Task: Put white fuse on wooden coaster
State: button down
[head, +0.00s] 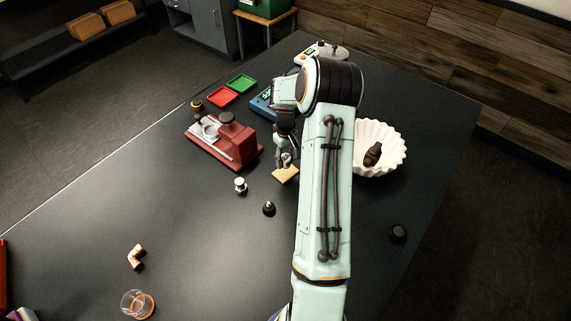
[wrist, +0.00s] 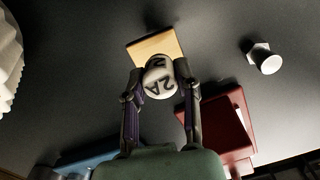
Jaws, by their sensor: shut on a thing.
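The white fuse (wrist: 161,78), marked "2A", is gripped between the two fingers of my gripper (wrist: 160,86) in the wrist view. The square wooden coaster (wrist: 154,46) lies on the dark table just beyond the fuse, which overlaps its near edge in that view. In the head view the coaster (head: 286,174) is partly hidden by my arm, and my gripper (head: 286,160) points down close above its far side. The height of the fuse over the coaster is hard to tell.
A red device (head: 225,143) stands left of my gripper, and a blue device (head: 263,103) behind it. A white fluted bowl (head: 387,137) holding a dark item is to the right. A white knob-like piece (head: 240,185) and a black cone (head: 269,208) stand nearby.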

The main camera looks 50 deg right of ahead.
aim_at(286, 172)
jog(key=shift+w+d+f, duration=0.4)
jog(key=shift+f, duration=0.3)
jog(key=shift+d+f, duration=0.15)
jog(key=shift+f, duration=1.5)
jog(key=shift+f, duration=0.1)
jog(key=c, duration=0.8)
grip_release()
